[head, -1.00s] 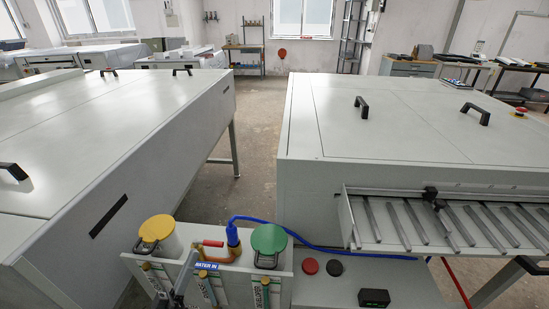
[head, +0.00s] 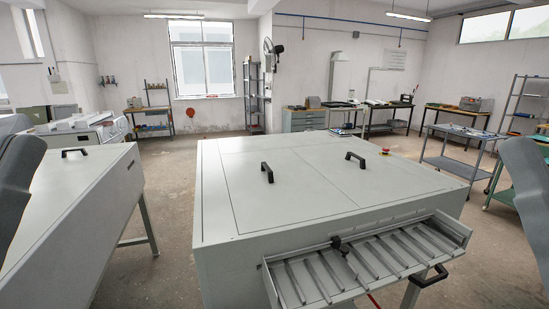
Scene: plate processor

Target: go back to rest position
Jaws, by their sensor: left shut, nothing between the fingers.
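A dark grey part of my left arm (head: 18,175) stands at the left edge of the head view, and its fingers cannot be made out. My left gripper is shut and holds nothing. A similar dark grey part of my right arm (head: 525,205) stands at the right edge. My right gripper is not seen. Both arm parts look raised and drawn to the sides, one on each side of the large white plate processor (head: 300,215). They appear clear of the machine.
The processor has black handles and a slotted metal tray (head: 400,235) at its front. Another white machine (head: 75,190) stands at left, with a floor gap between. A trolley (head: 460,150) and benches stand at right and back. The middle space above the processor is clear.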

